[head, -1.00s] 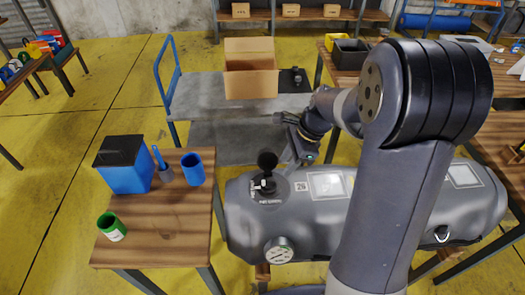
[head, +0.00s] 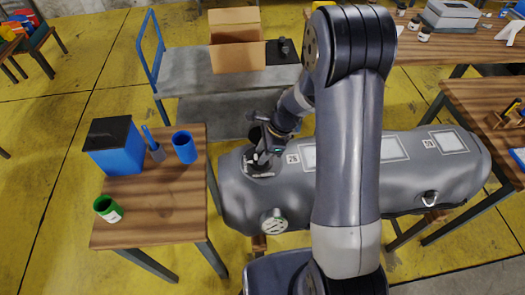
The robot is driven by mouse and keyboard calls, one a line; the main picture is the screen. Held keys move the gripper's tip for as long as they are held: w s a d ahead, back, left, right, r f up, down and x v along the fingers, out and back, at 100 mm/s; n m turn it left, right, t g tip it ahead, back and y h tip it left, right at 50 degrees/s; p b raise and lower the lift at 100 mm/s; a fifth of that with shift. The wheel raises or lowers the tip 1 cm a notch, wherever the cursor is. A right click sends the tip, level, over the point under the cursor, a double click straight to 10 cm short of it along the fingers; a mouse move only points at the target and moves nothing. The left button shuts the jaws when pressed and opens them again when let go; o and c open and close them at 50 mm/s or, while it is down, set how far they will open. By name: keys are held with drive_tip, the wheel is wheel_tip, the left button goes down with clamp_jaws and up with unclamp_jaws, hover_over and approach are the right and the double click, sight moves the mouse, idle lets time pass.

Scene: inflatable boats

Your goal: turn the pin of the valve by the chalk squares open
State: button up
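The grey inflatable tube (head: 240,200) lies across the middle of the head view. White-outlined chalk squares (head: 394,148) run along its top. A valve (head: 258,172) sits on the tube's upper left end, with its dark cap (head: 254,133) swung up behind it. My gripper (head: 262,157) points down at the valve and covers most of it. The pin is hidden behind the fingers. I cannot tell whether the fingers touch the pin or are closed on it.
A wooden side table (head: 165,215) at left holds a blue bin (head: 117,155), a blue cup (head: 185,147), a brush (head: 154,146) and a green can (head: 107,209). A cart with a cardboard box (head: 236,40) stands behind.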

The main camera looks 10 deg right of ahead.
drive_tip(key=shift+c, duration=0.4)
clamp_jaws()
drive_tip(key=shift+n, duration=0.3)
drive_tip(key=n+g, duration=0.1)
drive_tip(key=n, duration=0.2)
drive_tip(key=shift+w+n+g+b, duration=0.1)
drive_tip(key=shift+n+g+b, duration=0.2)
drive_tip(key=shift+b, duration=0.1)
drive_tip(key=n, duration=0.2)
drive_tip(key=n+g+h+b, duration=0.1)
drive_tip(key=n, duration=0.2)
drive_tip(key=shift+a+g+h, duration=0.1)
drive_tip(key=shift+g+h, duration=0.2)
drive_tip(key=n+g+h, duration=0.1)
drive_tip(key=n, duration=0.3)
drive_tip(key=shift+w+a+n+b, duration=0.1)
drive_tip(key=shift+n+b, duration=0.2)
drive_tip(key=shift+n, duration=0.1)
drive_tip(key=shift+n+h+b, duration=0.3)
drive_tip(key=shift+n+h, duration=0.7)
drive_tip(key=shift+n, duration=0.9)
